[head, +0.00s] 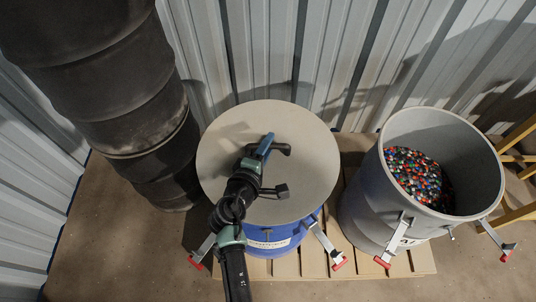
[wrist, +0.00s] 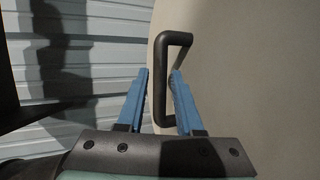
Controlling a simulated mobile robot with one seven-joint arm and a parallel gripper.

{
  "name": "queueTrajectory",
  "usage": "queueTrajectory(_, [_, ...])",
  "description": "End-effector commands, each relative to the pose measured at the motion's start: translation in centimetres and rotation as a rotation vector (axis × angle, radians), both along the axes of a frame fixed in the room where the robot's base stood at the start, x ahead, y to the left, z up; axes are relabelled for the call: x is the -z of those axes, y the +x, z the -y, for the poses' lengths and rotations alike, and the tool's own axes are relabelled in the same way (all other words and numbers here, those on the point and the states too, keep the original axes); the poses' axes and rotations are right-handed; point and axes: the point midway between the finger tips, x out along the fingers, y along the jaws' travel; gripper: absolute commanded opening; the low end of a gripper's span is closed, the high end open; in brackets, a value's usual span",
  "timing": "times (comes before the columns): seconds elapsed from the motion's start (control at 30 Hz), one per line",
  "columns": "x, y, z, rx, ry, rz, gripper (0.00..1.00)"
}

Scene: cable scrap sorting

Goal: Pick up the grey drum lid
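The grey drum lid (head: 310,170) is a flat round disc on top of the blue drum (head: 262,249). It also fills the right side of the wrist view (wrist: 260,70). A dark bar handle (head: 282,150) stands on the lid. In the wrist view the handle (wrist: 161,75) shows as a bracket with its long bar between the two blue fingers. My gripper (head: 267,143) is over the lid at the handle. In the wrist view my gripper (wrist: 161,75) is open, with gaps beside the bar. My arm and gripper hide part of the lid and handle.
An open grey drum (head: 365,212) with many coloured granules (head: 418,178) stands to the right. Both drums stand on a wooden pallet (head: 315,262). A corrugated metal wall (head: 270,50) is close behind.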

Motion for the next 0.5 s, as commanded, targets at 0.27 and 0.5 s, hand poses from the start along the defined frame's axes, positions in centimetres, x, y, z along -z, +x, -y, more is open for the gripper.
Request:
queueTrajectory(0.27, [0.13,0.39,0.15,0.0,0.0,0.0,0.35])
queueTrajectory(0.5, [0.11,0.37,0.15,0.0,0.0,0.0,0.0])
